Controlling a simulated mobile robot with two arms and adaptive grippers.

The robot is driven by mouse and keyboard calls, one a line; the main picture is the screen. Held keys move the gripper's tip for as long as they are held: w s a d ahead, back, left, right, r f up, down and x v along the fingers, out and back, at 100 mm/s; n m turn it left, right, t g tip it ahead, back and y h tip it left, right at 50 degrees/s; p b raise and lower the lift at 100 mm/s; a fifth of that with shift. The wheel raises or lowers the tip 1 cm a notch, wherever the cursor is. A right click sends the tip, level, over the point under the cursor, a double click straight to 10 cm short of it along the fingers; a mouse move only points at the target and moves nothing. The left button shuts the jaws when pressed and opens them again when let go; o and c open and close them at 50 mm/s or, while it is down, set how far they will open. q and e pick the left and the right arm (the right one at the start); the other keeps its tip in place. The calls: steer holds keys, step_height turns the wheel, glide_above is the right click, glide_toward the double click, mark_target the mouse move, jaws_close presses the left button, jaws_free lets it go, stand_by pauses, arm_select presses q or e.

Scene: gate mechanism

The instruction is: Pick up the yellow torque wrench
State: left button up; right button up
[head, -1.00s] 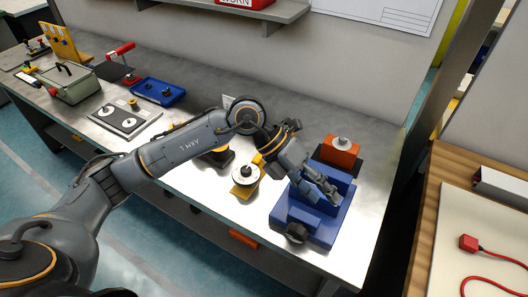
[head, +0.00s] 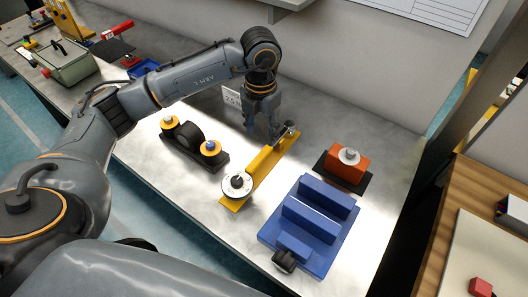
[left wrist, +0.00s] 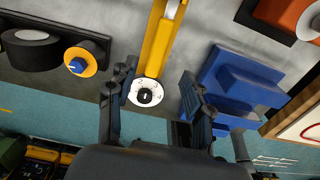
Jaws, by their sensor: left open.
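The yellow torque wrench (head: 264,164) lies on the grey metal workbench (head: 205,190). It is a long yellow bar with a round white dial at its near end and a grey metal part at its far end. My left gripper (head: 262,129) is open and empty near the far end of the bar, pointing down; I cannot tell its exact height above it. In the left wrist view, the yellow bar (left wrist: 161,42) runs up from the white dial, and the dial shows between the open fingers (left wrist: 157,90). My right gripper is not in view.
A blue vise-like block (head: 313,225) stands right of the wrench, with an orange block (head: 347,165) on a dark plate behind it. A dark fixture with orange-rimmed rollers (head: 193,147) stands to the left. A small sign (head: 232,97) stands behind the gripper.

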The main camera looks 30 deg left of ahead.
mark_target(259, 157)
arm_select(q)
steer(key=f, duration=0.4)
steer(key=f+p, duration=0.1)
steer(key=f, duration=0.1)
steer(key=shift+s, duration=0.35)
steer(key=shift+w+f, duration=0.15)
steer(key=shift+f, duration=0.15)
step_height(259, 157, down, 2)
steer(key=shift+f+p, duration=0.15)
steer(key=shift+p, duration=0.9)
step_height(259, 157, down, 2)
steer(key=shift+a+f, duration=0.1)
steer(key=shift+f, duration=0.4)
steer(key=c, duration=0.9)
jaws_close()
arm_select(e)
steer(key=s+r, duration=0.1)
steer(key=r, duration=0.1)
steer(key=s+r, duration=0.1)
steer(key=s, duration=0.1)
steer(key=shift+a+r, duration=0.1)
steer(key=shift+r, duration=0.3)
